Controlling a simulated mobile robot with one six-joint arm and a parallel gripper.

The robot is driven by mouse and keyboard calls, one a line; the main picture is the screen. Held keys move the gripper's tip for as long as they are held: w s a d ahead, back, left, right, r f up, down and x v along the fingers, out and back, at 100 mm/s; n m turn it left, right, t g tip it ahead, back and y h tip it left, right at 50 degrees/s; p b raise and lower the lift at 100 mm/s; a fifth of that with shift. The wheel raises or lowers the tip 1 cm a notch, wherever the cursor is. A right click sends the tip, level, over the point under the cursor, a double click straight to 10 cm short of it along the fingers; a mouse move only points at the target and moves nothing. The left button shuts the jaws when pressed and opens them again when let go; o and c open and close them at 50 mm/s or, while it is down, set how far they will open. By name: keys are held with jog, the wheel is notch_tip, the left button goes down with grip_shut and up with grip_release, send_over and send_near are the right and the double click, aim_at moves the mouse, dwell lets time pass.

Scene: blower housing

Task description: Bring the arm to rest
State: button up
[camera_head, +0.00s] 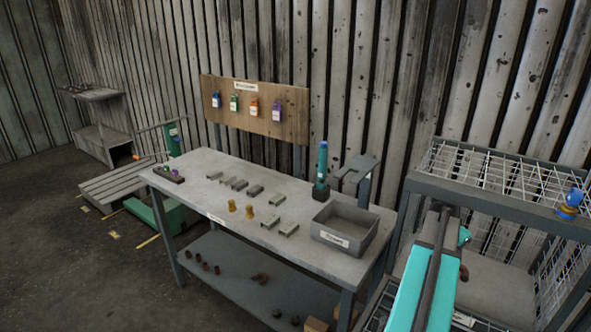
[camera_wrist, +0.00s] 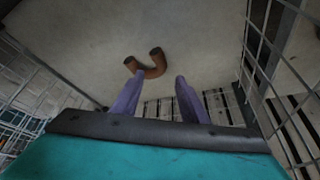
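My arm, teal with a dark bar along it, reaches up from the bottom right of the head view, over the wire rack (camera_head: 500,197). My gripper (camera_wrist: 159,82) shows in the wrist view with two purple fingers spread apart and nothing held between them. A rusty brown U-shaped pipe (camera_wrist: 152,69) lies on a pale grey surface (camera_wrist: 90,45) beyond the fingertips. The exact gap between fingers and pipe is hard to tell. The fingertips are not clearly visible in the head view.
Wire mesh panels (camera_wrist: 270,65) flank the gripper on both sides. Left of the arm stands a workbench (camera_head: 208,165) with a labelled grey bin (camera_head: 345,240), a teal bottle-like tool (camera_head: 322,165) and small metal parts. A blue and orange object (camera_head: 570,205) sits on the rack's right.

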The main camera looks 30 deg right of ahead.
jog(key=shift+p+x, duration=1.05)
jog(key=shift+x, duration=2.55)
jog(key=shift+r, duration=0.15)
jog(key=shift+b+v, duration=1.15)
jog(key=shift+v, duration=2.5)
jog(key=shift+p+x, duration=1.2)
jog(key=shift+x, duration=2.6)
jog(key=shift+w+a+r+p, duration=0.15)
jog(key=shift+r+p, duration=0.15)
jog(key=shift+r, duration=0.5)
jog(key=shift+s+b, duration=0.2)
jog(key=shift+b, duration=0.5)
jog(key=shift+f+h, duration=0.2)
jog(key=shift+h, duration=0.1)
jog(key=h+b, duration=0.1)
jog(key=b, duration=0.3)
jog(key=shift+a+t, duration=0.25)
jog(key=shift+t, duration=0.15)
